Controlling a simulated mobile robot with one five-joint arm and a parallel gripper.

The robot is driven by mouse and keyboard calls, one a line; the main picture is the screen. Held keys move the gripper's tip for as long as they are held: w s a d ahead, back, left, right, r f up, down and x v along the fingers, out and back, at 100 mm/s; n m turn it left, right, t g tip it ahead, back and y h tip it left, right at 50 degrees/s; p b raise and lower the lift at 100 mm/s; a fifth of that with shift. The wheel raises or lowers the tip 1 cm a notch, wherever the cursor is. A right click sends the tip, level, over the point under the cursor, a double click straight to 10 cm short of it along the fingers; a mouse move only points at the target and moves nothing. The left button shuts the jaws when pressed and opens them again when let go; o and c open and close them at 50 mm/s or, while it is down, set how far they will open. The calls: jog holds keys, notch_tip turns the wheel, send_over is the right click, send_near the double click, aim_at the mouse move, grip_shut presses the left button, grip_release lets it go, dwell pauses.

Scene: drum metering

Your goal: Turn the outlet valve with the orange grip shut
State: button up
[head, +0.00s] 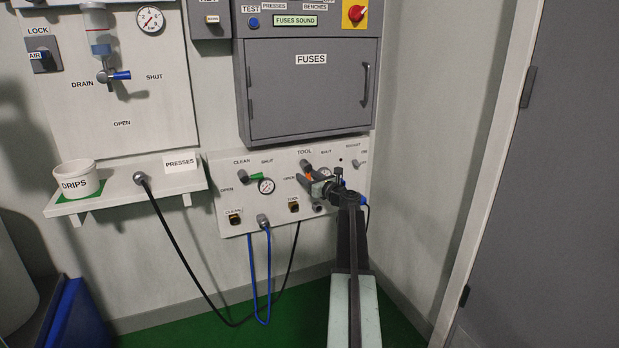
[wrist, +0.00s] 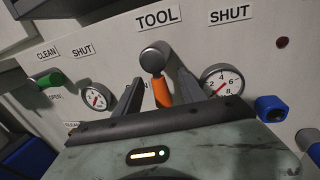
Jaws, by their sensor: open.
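The outlet valve under the TOOL label has a grey hub (wrist: 152,57) and an orange grip (wrist: 162,92) that points down, away from the SHUT label (wrist: 230,13) at upper right. The orange grip also shows in the head view (head: 308,177), partly covered by my gripper. My gripper (wrist: 160,80) is open, with one dark finger on each side of the orange grip. I cannot tell whether either finger touches it. The OPEN label is mostly hidden behind the left finger in the wrist view.
A round gauge (wrist: 222,83) sits close to the right finger, with a blue fitting (wrist: 271,108) beyond it. The CLEAN valve with a green grip (wrist: 48,81) and another gauge (wrist: 96,97) are to the left. The fuse cabinet (head: 311,90) hangs above the panel.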

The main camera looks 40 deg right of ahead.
grip_shut()
jog(key=shift+s+d, duration=0.1)
jog(key=shift+d, duration=0.2)
jog(key=shift+a, duration=0.2)
jog(key=shift+r+n, duration=0.1)
jog(key=shift+n, duration=0.3)
jog(key=shift+s+d+r+n+g+h+p, duration=0.2)
jog(key=shift+d+r+n+g+h+p, duration=0.3)
jog(key=shift+n+p, duration=1.4)
jog(key=shift+s+d+r+n+g+h+p, duration=0.3)
jog(key=shift+d+r+n+g+p, duration=0.4)
jog(key=shift+n, duration=2.35)
jog(key=shift+s+d+r+n+g+h+p, duration=0.15)
jog(key=shift+d+r+n+g+h+p, duration=0.3)
jog(key=shift+n+p, duration=1.5)
jog(key=shift+a+n+b, duration=0.1)
jog(key=shift+n+b, duration=0.35)
jog(key=shift+n, duration=0.25)
